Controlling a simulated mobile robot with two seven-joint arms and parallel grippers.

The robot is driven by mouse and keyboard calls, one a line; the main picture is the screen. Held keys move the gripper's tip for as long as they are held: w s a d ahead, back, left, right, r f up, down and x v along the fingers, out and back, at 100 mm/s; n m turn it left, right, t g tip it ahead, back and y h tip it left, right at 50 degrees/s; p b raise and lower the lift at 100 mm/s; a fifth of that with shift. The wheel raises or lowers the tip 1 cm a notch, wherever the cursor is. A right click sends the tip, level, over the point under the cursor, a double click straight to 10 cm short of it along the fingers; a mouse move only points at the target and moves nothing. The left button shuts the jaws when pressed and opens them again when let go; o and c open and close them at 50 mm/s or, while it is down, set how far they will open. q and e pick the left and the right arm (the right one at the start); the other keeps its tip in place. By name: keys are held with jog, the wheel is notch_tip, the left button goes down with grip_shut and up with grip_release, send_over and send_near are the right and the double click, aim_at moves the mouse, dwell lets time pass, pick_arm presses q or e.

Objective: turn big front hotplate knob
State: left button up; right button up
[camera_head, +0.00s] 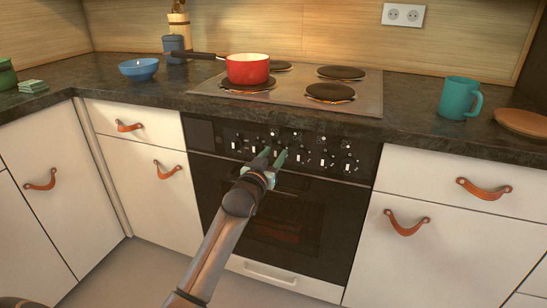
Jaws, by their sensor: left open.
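The oven's black control panel (336,153) carries a row of knobs with white marks and small symbols above them. Separate knobs show at the left (236,143) and at the right (348,165) of the row. Which knob belongs to the big front hotplate is too small to read. My left gripper (274,155) is in front of the panel, left of its middle. Its two greenish fingers are apart and point at the knobs. They partly hide the knobs behind them; I cannot tell whether they touch one. My right gripper is not in view.
Above the panel is the hob (300,93) with several hotplates; a red saucepan (248,69) stands on the front left one. A blue bowl (139,69) and teal mug (459,98) stand on the dark counter. Drawers with leather pulls flank the oven (325,222).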

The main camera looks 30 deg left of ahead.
pick_arm(q)
grip_shut()
dwell(0.4)
